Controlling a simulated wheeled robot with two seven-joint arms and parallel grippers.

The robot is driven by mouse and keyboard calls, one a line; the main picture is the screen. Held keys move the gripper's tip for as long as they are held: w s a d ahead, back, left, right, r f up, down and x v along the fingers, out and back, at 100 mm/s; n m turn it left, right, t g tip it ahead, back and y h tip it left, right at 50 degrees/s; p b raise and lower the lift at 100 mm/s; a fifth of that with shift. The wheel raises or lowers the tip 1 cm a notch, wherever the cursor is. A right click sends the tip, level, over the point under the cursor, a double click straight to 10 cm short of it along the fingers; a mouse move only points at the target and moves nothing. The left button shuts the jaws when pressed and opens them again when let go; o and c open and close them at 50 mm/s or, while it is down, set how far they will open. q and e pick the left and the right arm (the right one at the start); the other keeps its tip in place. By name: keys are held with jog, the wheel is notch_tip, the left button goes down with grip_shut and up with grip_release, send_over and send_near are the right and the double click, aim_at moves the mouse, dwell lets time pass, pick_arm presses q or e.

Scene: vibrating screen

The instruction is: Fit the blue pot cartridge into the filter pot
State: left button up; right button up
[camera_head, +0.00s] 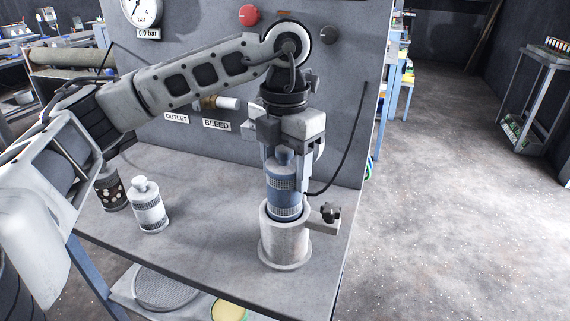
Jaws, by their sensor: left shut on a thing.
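The blue pot cartridge (283,188) is upright, with its lower end at the mouth of the filter pot (285,243). The filter pot is a grey metal cylinder on the bench, with a dark clamp knob on its right side. My left gripper (283,158) points down from above and is shut on the upper part of the blue cartridge. The cartridge's bottom edge is hidden by the pot's rim, so I cannot tell how deep it sits. My right gripper is not in view.
A white cartridge (149,206) and a dark spotted cartridge (110,187) stand to the left on the grey bench (205,235). Behind is a grey panel (345,120) with a gauge, a red button (249,15) and OUTLET and BLEED labels. A black cable hangs right of the gripper.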

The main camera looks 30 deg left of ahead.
pick_arm(q)
jog(key=shift+f+b, duration=0.4)
jog(key=shift+f, duration=0.15)
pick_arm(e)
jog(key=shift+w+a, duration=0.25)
pick_arm(q)
jog(key=shift+f+b, duration=0.6)
jog(key=shift+f, duration=0.15)
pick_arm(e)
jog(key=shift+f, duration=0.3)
pick_arm(q)
jog(key=shift+r, duration=0.1)
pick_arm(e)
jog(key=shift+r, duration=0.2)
pick_arm(q)
jog(key=shift+r+p, duration=0.25)
jog(key=shift+p, duration=0.05)
jog(key=shift+r+p, duration=0.85)
jog(key=shift+r, duration=0.3)
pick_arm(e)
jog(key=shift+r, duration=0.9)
